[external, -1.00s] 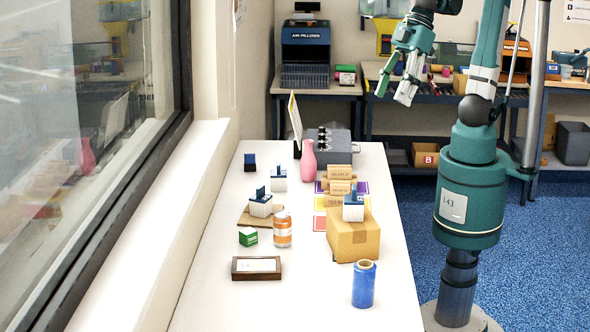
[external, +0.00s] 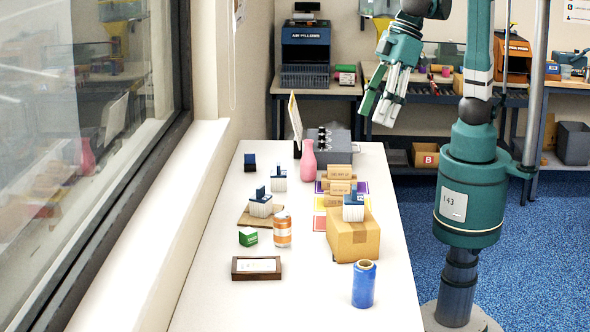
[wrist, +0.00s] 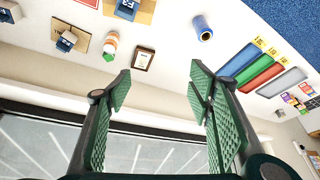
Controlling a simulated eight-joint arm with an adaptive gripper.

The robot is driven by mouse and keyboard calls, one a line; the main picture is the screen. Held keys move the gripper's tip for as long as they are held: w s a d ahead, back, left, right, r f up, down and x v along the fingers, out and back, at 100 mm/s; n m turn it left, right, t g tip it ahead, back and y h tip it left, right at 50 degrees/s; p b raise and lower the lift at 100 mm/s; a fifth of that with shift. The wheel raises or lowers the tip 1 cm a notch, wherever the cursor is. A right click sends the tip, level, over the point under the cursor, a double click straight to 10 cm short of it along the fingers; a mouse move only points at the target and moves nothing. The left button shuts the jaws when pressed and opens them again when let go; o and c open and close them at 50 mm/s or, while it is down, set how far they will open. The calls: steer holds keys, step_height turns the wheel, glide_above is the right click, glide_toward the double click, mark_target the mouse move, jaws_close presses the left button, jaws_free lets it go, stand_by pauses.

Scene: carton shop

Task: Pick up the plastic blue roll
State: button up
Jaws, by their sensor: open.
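The blue plastic roll (external: 363,285) stands upright on the white table near its front right, with a tan core showing at its top. It also shows in the wrist view (wrist: 203,29), near the top, beyond the fingertips. My gripper (external: 379,98) is raised well above and behind the table's far right side, far from the roll. In the wrist view my gripper (wrist: 158,92) has its two green-padded fingers wide apart with nothing between them.
A cardboard box (external: 353,238) with a blue-and-white stamp (external: 353,207) on top stands just behind the roll. An orange-labelled jar (external: 282,230), a framed card (external: 256,268) and a pink vase (external: 308,161) stand on the table (external: 215,300). The window is at left.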

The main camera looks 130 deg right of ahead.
steer(key=w+a+f, duration=0.3)
steer(key=w+a, duration=0.3)
steer(key=w, duration=0.2)
steer(key=m+h, duration=0.1)
steer(key=m, duration=0.1)
glide_above(369, 263)
step_height(369, 263, down, 5)
steer(key=shift+g, duration=0.3)
step_height(369, 263, down, 24)
steer(key=shift+d+r+p, duration=0.15)
steer(key=shift+r+p, duration=0.05)
steer(key=shift+p, duration=0.1)
steer(key=shift+f, duration=0.45)
steer(key=shift+x, duration=1.25)
steer(key=shift+f, duration=0.15)
